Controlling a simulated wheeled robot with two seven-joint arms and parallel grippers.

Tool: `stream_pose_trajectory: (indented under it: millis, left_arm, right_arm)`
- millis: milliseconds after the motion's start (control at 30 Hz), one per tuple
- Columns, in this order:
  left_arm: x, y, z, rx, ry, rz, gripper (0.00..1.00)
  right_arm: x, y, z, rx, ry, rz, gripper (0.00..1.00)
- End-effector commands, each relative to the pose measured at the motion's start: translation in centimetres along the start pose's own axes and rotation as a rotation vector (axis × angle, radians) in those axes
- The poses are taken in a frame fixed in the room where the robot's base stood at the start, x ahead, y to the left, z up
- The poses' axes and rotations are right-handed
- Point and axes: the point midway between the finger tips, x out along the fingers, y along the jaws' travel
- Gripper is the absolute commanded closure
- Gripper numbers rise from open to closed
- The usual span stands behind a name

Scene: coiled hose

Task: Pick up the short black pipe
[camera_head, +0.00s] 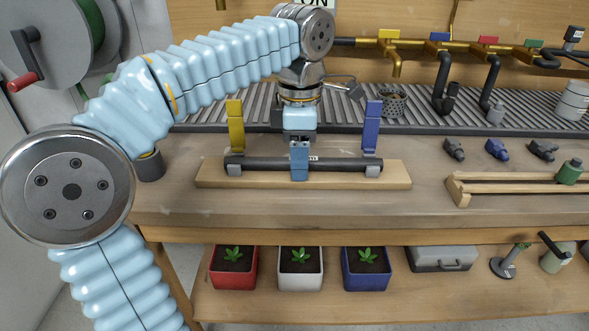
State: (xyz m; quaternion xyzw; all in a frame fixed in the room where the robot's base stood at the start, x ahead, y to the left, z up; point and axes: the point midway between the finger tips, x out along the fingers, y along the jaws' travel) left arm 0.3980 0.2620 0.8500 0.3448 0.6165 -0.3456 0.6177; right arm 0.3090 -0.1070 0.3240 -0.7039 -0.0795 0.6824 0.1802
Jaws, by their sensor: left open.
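The short black pipe (258,164) lies level across grey supports on a wooden base board (310,182) on the bench. My left gripper (299,172) points down over the middle of the pipe. Its blue finger hangs in front of the pipe and hides a short stretch of it; the far finger is hidden. The gripper is open, and I cannot tell whether it touches the pipe. My right gripper is out of view.
A yellow post (235,126) and a blue post (371,126) stand upright by the pipe's ends. A wooden rack (510,188) lies to the right. A ribbed tray (190,119) and brass taps (392,45) are behind. Potted plants sit on the lower shelf (420,290).

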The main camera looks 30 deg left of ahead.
Motion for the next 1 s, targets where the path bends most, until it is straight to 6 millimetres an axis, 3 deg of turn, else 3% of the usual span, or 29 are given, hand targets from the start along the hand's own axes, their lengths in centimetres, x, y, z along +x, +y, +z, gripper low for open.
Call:
stream_pose_trajectory:
  millis: [167, 500, 833, 1000]
  left_arm:
    - [-0.1, 0.0, 0.0, 0.000, 0.000, 0.000, 0.48]
    - [-0.1, 0.0, 0.0, 0.000, 0.000, 0.000, 1.00]
    - [-0.4, 0.0, 0.0, 0.001, 0.000, 0.000, 1.00]
    - [-2.1, 0.0, 0.1, 0.002, -0.001, 0.001, 1.00]
  right_arm:
    - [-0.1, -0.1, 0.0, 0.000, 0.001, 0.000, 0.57]
    - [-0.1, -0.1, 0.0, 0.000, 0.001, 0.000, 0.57]
    - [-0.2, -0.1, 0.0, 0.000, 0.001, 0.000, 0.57]
    - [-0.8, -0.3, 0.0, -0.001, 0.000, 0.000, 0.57]
